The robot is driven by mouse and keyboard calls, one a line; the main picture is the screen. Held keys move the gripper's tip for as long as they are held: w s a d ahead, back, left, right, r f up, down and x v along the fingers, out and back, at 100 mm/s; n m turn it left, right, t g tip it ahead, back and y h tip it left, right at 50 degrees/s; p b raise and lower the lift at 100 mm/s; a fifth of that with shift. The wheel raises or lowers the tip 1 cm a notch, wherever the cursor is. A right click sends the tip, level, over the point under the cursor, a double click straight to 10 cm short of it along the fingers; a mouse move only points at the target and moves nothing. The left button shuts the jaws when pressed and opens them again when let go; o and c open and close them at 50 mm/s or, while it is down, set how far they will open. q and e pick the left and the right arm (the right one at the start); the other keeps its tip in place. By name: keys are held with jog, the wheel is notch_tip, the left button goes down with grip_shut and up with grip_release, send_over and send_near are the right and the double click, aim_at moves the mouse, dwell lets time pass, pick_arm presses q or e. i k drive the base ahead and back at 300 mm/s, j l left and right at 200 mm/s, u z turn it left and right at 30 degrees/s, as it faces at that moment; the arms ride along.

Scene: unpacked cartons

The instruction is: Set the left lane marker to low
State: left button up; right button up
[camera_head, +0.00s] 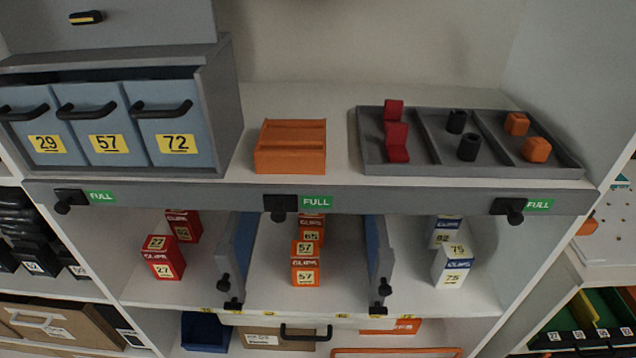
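The left lane marker (68,201) is a black block with a round knob on the grey shelf-edge rail (400,197). A green FULL label (102,198) shows just right of it; no "low" label is readable. The middle marker (280,205) and right marker (510,208) are similar, with green FULL labels (314,202) and (539,205) beside them. Below the left marker, the left lane holds two visible red cartons (163,258), one behind the other. Neither of my grippers shows in this view.
Above the rail stand a grey cabinet with blue drawers (93,112), an orange block (290,147) and a grey divided tray (440,163). Blue-grey dividers (238,258) separate the lanes. Orange cartons (306,264) and white-blue cartons (453,265) fill the other lanes.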

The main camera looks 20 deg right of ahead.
aim_at(66, 197)
jog(key=z, duration=0.55)
jog(key=u, duration=1.45)
